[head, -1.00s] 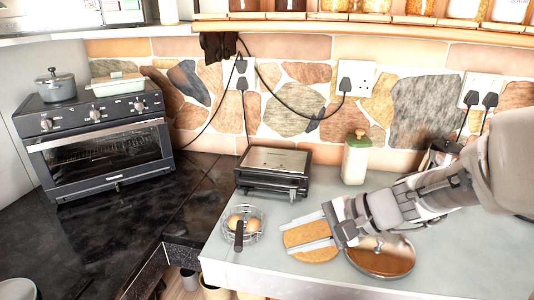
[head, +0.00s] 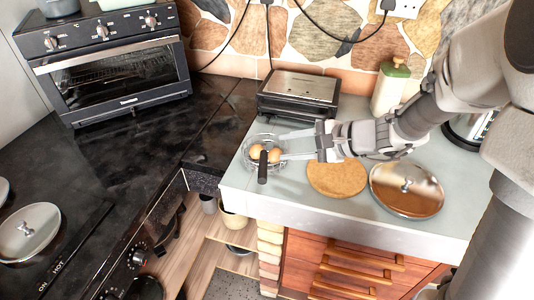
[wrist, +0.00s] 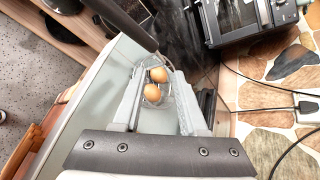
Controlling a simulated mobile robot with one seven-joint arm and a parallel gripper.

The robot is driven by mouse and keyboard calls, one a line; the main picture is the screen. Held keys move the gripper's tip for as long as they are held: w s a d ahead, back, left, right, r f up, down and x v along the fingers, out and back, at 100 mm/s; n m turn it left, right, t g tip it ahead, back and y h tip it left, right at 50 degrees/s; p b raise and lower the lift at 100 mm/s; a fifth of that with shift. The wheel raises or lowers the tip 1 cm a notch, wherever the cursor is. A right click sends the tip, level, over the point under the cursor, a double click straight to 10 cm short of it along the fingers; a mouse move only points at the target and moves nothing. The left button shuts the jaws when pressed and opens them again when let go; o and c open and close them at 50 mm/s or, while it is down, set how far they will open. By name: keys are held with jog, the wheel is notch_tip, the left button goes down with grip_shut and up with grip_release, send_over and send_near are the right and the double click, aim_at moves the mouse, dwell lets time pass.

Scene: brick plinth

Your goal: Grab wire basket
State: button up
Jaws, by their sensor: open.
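The wire basket (head: 280,163) stands on the pale counter near its left corner, in front of the black grill. It holds brown eggs, and its dark handle (head: 263,167) points toward the counter's front edge. My gripper (head: 298,145) is open, with its two fingers reaching left to the basket in the head view. In the wrist view the eggs (wrist: 158,75) show between the open fingers (wrist: 158,98), with the basket's thin wires (wrist: 152,95) around them. The handle (wrist: 132,22) runs to the upper left there. I cannot tell whether the fingers touch the wires.
The black grill (head: 300,95) stands close behind the basket. A round cork mat (head: 337,178) and a shiny lid (head: 406,188) lie to the right. A green-topped jar (head: 390,88) stands behind. The counter's front edge (head: 330,228) is near the basket.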

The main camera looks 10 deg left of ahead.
jog(key=x, duration=0.8)
jog(key=shift+w+r, duration=0.15)
jog(key=shift+w, duration=0.1)
grip_shut()
dwell(1.1)
